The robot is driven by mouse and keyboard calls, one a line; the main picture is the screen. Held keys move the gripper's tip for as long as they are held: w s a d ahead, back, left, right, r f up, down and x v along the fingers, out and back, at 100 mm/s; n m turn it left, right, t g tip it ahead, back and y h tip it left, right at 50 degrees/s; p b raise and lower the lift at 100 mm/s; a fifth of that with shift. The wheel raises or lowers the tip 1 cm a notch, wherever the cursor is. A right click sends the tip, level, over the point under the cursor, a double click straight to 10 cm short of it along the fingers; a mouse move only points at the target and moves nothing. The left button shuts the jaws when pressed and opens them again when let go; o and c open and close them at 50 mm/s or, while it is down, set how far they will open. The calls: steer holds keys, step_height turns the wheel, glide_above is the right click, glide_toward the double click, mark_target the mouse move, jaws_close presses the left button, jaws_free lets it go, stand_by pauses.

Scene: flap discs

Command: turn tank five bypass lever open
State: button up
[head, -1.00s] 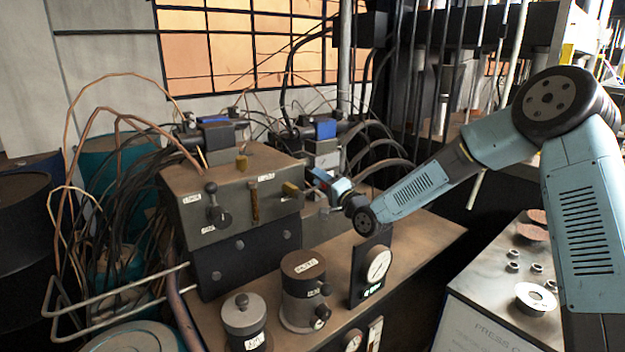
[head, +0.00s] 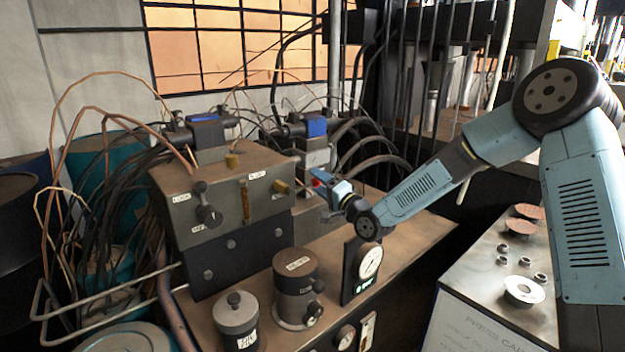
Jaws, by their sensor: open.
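The grey-brown valve block (head: 222,195) stands on the bench with several controls on it. A dark lever with a round black knob (head: 206,206) is on its front left. An upright brass lever (head: 246,201) is at its front middle, and a short brass handle (head: 279,186) sits at its right. The labels are too small to read, so I cannot tell which control is tank five's bypass lever. My gripper (head: 318,192) is open, just right of the block and apart from its controls. Its fingers are small and partly hidden by the wrist.
A labelled dark cylinder (head: 296,288), a smaller lidded pot (head: 237,322) and a round gauge (head: 366,262) stand on the bench below my arm. Copper pipes and black hoses crowd the left. A press cart (head: 490,300) with discs and nuts is at the right.

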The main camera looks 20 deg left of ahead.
steer(key=shift+v, duration=2.1)
steer(key=shift+w, duration=0.1)
steer(key=shift+c, duration=0.2)
